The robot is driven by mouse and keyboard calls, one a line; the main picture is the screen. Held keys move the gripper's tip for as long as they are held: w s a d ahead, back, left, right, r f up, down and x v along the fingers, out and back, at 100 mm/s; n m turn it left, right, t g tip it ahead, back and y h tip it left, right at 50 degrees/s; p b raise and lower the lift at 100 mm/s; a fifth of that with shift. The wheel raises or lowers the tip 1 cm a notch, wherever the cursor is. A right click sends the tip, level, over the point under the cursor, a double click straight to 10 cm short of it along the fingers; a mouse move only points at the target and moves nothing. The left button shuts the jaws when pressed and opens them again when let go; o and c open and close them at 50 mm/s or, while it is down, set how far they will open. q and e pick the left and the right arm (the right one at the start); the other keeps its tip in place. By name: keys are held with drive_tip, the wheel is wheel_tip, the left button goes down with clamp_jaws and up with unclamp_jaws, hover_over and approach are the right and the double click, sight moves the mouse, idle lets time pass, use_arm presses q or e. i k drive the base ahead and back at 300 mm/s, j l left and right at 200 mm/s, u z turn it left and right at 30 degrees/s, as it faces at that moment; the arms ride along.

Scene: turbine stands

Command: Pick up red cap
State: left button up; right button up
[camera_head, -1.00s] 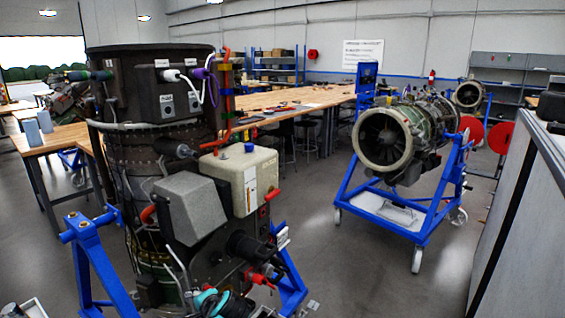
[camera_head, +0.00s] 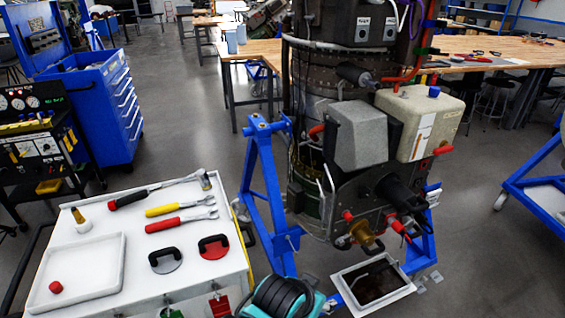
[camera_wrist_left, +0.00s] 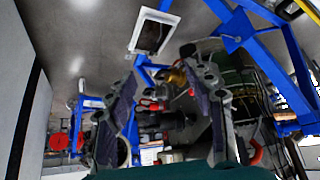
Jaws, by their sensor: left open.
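A small round red cap (camera_head: 55,287) lies in the shallow white tray (camera_head: 84,272) on the white cart top, at the lower left of the head view. Red fittings (camera_head: 397,227) also show low on the upright turbine (camera_head: 335,150). In the wrist view, my left gripper (camera_wrist_left: 163,72) is open, with nothing visible between its fingers. It points towards the turbine's lower part, where a red fitting (camera_wrist_left: 190,92) shows. A teal and black part at the bottom of the head view appears to be mine, well right of the tray. My right gripper is not seen.
The white cart top (camera_head: 112,190) also bears red and yellow-handled tools (camera_head: 180,221) and two suction-cup-like handles (camera_head: 212,247). A blue stand (camera_head: 262,190) holds the turbine. A white open pan (camera_head: 372,285) stands below it. Grey floor lies behind the cart.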

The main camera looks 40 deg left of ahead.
sight(55, 287)
drive_tip(key=u, duration=3.1)
